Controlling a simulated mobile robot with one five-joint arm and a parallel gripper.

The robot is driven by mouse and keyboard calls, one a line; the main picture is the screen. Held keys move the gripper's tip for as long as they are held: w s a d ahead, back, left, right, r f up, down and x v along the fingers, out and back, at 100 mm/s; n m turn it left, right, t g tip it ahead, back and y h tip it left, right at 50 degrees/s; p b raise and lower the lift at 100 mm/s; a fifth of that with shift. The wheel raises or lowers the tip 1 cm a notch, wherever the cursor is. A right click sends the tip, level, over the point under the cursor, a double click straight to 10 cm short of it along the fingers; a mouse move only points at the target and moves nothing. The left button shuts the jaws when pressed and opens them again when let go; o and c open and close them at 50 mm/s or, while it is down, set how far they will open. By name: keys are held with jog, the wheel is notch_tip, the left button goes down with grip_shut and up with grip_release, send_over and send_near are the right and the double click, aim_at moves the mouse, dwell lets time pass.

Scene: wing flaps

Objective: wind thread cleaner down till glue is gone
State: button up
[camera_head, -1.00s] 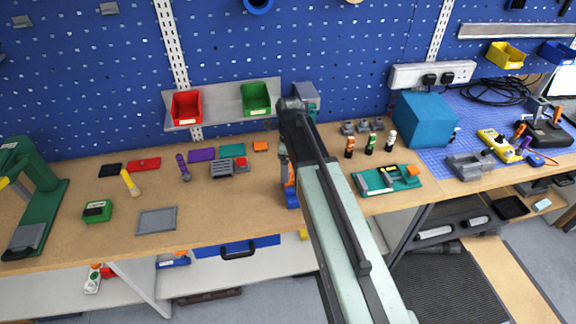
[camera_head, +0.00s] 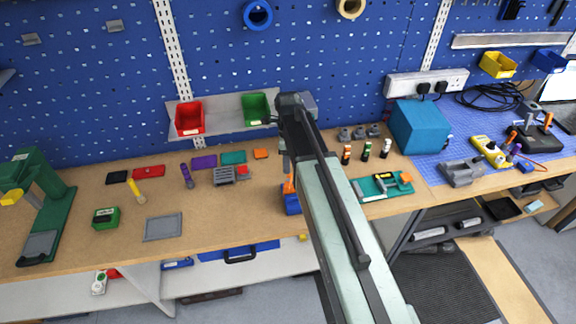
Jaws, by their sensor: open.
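My arm rises through the middle of the view and hides much of what lies behind it. Only a small dark part of my gripper (camera_head: 268,121) shows, left of the arm's top, in front of the shelf; it is open, with nothing seen in it. No thread cleaner can be told for certain. A purple-handled tool (camera_head: 187,175) stands on the bench left of my arm, and a yellow-handled tool (camera_head: 137,191) is farther left. A blue and orange piece (camera_head: 292,204) is partly hidden beside my arm. No glue can be made out at this size.
A red bin (camera_head: 189,118) and a green bin (camera_head: 257,109) sit on the wall shelf. Small bottles (camera_head: 367,151) and a teal tray (camera_head: 363,195) are right of my arm. A green press (camera_head: 52,205) stands at far left. The bench front is mostly clear.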

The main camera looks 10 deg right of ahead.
aim_at(288, 180)
jog(key=n, duration=0.6)
jog(key=shift+c, duration=0.2)
jog(key=n, duration=0.3)
jog(key=f+n+b, duration=0.1)
jog(key=n, duration=0.7)
jog(key=shift+f, duration=0.2)
jog(key=shift+f+n+b, duration=0.3)
jog(key=shift+f+b, duration=0.2)
jog(key=shift+b, duration=0.2)
notch_tip(288, 180, down, 8)
jog(key=b, duration=0.7)
jog(key=shift+r+b, duration=0.1)
jog(key=shift+b, duration=0.25)
jog(key=shift+r, duration=0.1)
grip_shut()
